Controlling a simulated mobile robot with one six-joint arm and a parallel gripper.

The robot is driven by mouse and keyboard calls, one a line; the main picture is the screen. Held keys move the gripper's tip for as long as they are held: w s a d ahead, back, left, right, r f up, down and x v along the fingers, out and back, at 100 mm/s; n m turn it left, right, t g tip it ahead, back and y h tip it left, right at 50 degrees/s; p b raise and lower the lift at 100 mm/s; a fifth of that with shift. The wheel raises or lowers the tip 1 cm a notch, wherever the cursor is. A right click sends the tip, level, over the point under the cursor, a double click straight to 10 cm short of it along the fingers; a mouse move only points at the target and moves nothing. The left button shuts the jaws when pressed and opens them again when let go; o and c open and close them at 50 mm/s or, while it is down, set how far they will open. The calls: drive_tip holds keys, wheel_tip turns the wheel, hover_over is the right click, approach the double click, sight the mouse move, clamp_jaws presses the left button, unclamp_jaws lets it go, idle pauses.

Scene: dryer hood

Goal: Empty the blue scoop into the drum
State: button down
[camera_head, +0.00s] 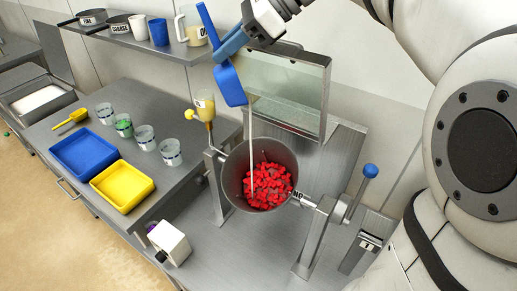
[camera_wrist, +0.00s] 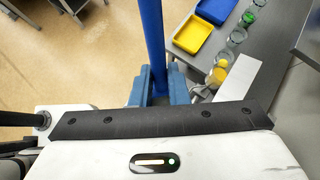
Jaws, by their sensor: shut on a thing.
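The blue scoop (camera_head: 230,86) is tilted steeply, its bowl pointing down above the drum (camera_head: 272,150) and apart from it. A thin white stream (camera_head: 250,150) runs from the scoop's lower lip down into the drum. Many red pieces (camera_head: 268,186) lie in the drum, whose mouth is open. My gripper (camera_head: 231,44) is shut on the scoop's handle, up and to the left of the drum. In the wrist view the blue handle (camera_wrist: 152,35) stands between my blue fingers (camera_wrist: 160,85). The scoop's inside is hidden.
A raised clear hood (camera_head: 288,92) stands behind the drum. A blue-knobbed lever (camera_head: 370,171) is at its right. A yellow-filled funnel (camera_head: 205,105) stands close on the left. Blue tray (camera_head: 84,153), yellow tray (camera_head: 122,186) and several glass beakers stand on the left bench.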

drive_tip(key=shift+w+d+r+y, duration=0.2)
drive_tip(key=shift+d+r+y, duration=0.25)
drive_tip(key=shift+d, duration=0.35)
drive_tip(key=shift+d+r+y, duration=0.35)
drive_tip(key=shift+d+r, duration=0.05)
drive_tip(key=shift+d, duration=0.2)
drive_tip(key=shift+w+d+r+m+g+y, duration=0.15)
drive_tip(key=shift+w+d+r+y, duration=0.05)
drive_tip(key=shift+d+r+y, duration=0.65)
drive_tip(key=shift+w+d+r+m+g+y, duration=0.15)
drive_tip(key=shift+w+d+r+y, duration=0.05)
drive_tip(key=shift+d+r+y, duration=0.6)
idle(1.0)
